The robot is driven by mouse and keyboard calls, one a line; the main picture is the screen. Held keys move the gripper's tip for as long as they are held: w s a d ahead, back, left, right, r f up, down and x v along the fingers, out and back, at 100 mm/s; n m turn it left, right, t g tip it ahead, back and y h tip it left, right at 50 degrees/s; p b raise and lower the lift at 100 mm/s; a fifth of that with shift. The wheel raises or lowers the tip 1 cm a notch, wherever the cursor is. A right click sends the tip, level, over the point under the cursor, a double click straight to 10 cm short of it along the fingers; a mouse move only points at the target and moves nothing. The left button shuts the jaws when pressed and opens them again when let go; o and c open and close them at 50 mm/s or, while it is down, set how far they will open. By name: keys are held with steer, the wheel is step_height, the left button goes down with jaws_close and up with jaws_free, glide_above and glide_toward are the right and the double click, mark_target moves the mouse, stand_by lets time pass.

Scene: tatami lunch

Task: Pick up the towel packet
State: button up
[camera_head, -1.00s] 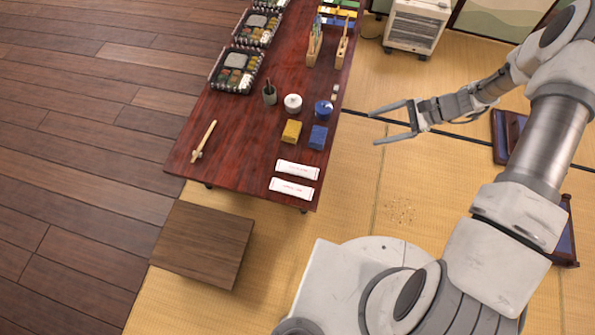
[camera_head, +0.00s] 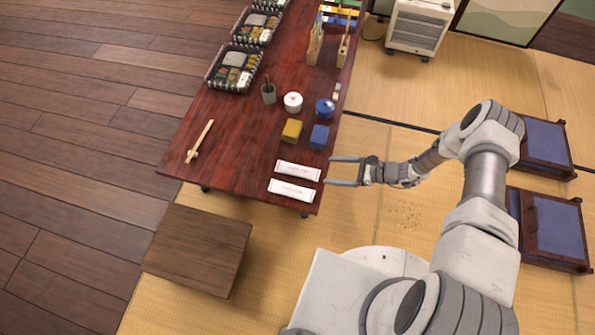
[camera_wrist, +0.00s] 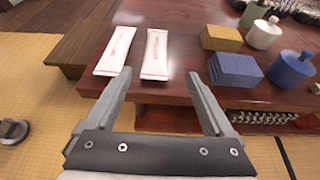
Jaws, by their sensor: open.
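Two white towel packets with red print lie flat side by side at the near end of the dark red table. In the head view one (camera_head: 298,171) is slightly farther along the table and the other (camera_head: 291,191) is closest to its end. The wrist view shows them as the right packet (camera_wrist: 156,54) and the left packet (camera_wrist: 115,51). My gripper (camera_head: 333,171) is open and empty, just off the table's right edge beside the packets. In the wrist view its fingers (camera_wrist: 160,84) spread apart with the right packet ahead between them.
The table (camera_head: 235,150) also holds a yellow block (camera_head: 291,130), a blue block (camera_head: 319,136), a white pot (camera_head: 293,102), a blue pot (camera_head: 325,109) and wooden tongs (camera_head: 200,141). A low wooden stool (camera_head: 198,248) stands off the near end. Bare tabletop lies left of the packets.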

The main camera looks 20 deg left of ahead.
mark_target(300, 170)
steer(key=b+x, duration=0.1)
steer(key=x, duration=0.6)
steer(key=b+x, duration=0.1)
steer(key=x, duration=0.1)
steer(key=s+b+x, duration=0.1)
steer(key=x, duration=0.1)
steer(key=shift+a+r, duration=0.15)
steer(key=shift+r, duration=0.15)
jaws_close()
